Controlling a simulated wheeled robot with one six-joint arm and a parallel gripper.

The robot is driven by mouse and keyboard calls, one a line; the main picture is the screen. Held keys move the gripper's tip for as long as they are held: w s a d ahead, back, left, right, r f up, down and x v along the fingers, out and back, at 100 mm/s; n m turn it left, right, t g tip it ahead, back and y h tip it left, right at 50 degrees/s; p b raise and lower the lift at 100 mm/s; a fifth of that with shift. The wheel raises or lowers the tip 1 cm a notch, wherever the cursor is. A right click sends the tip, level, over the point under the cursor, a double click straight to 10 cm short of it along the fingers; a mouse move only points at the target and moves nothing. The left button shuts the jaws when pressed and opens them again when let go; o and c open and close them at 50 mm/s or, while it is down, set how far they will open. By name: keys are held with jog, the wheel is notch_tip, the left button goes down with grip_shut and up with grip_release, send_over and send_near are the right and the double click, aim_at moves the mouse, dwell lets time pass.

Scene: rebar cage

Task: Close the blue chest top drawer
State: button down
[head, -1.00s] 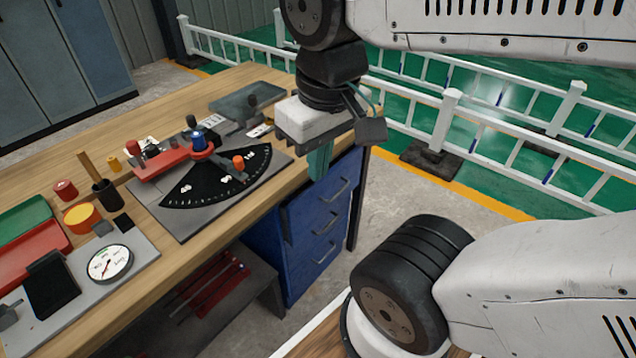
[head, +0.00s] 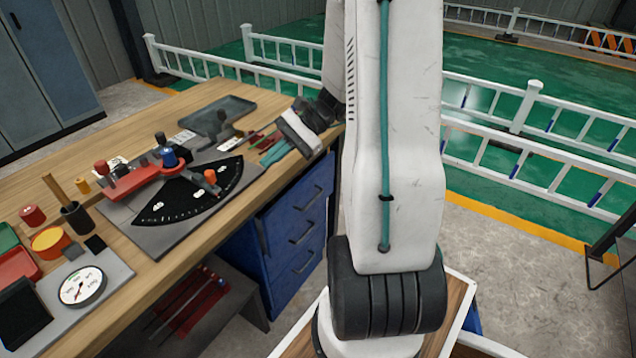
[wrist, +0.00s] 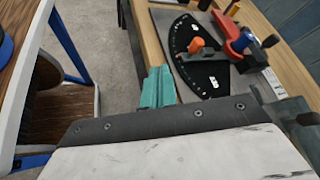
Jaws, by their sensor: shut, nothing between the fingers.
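The blue chest (head: 277,290) stands under the right end of the wooden workbench, with three drawers with bar handles stacked in its front. The top drawer (head: 292,214) seems to stand slightly proud of the drawers below, but how far is hard to tell. My gripper (head: 275,153) is shut and empty, its teal fingers over the right part of the bench, above and behind the chest's front. In the wrist view the shut fingers (wrist: 158,87) are beside the bench edge. I cannot make out the chest in that view.
The workbench top (head: 225,228) carries a black fan-shaped dial plate (head: 195,195) with a red lever, a grey tray (head: 218,114) and a round gauge (head: 82,286). A white railing (head: 490,100) runs behind. Bare floor lies right of the chest, partly behind my arm.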

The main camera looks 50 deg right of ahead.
jog(key=d+f+m+t, duration=0.5)
jog(key=d+f, duration=0.1)
jog(key=d, duration=0.2)
jog(key=m+t+h, duration=0.9)
jog(key=m+h, duration=0.2)
jog(key=m, duration=0.3)
send_near(315, 180)
jog(key=w, duration=0.7)
jog(key=shift+a+f, duration=0.15)
